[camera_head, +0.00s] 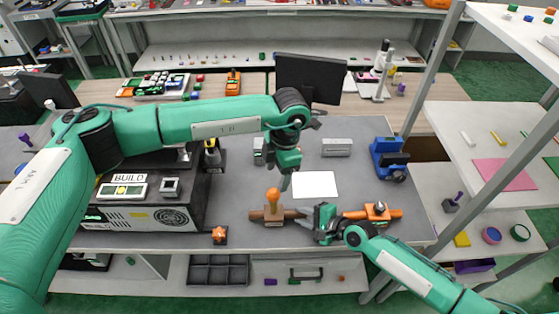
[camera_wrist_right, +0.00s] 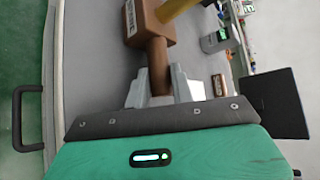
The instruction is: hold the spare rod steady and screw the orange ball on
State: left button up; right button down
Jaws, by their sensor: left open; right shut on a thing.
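A brown block (camera_head: 270,214) with side rods lies on the grey table in the head view. An orange ball (camera_head: 272,193) stands above its middle; whether it is fully seated cannot be told. In the right wrist view a yellowish rod (camera_wrist_right: 176,9) rises from the block (camera_wrist_right: 148,24). My right gripper (camera_wrist_right: 162,88) is shut on the block's brown rod (camera_wrist_right: 158,62) on the side facing it; it comes from the right in the head view (camera_head: 305,213). My left gripper (camera_head: 285,186) points down just right of the ball, open and apart from it.
A white sheet (camera_head: 315,185) lies behind. A blue device (camera_head: 388,158) is at back right, a small orange piece (camera_head: 219,235) at front left, and a BUILD box (camera_head: 150,213) at left.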

aim_at(273, 192)
pick_arm(q)
jog(key=f, duration=0.5)
jog(key=a+f, duration=0.1)
jog(key=f, duration=0.1)
jog(key=shift+s+f, duration=0.15)
jog(key=shift+s, duration=0.05)
jog(key=shift+c, duration=0.2)
jog(key=c, duration=1)
jog(key=m+t, duration=0.1)
jog(key=m, duration=1)
jog(key=shift+s+a+t, duration=0.1)
jog(key=shift+t, duration=0.3)
jog(key=m+h, duration=0.1)
jog(key=m, duration=0.5)
jog(key=shift+m, duration=0.3)
jog(key=shift+c, duration=0.2)
jog(key=m, duration=0.5)
jog(key=shift+s+t+h, duration=0.1)
jog(key=shift+t+h, duration=0.2)
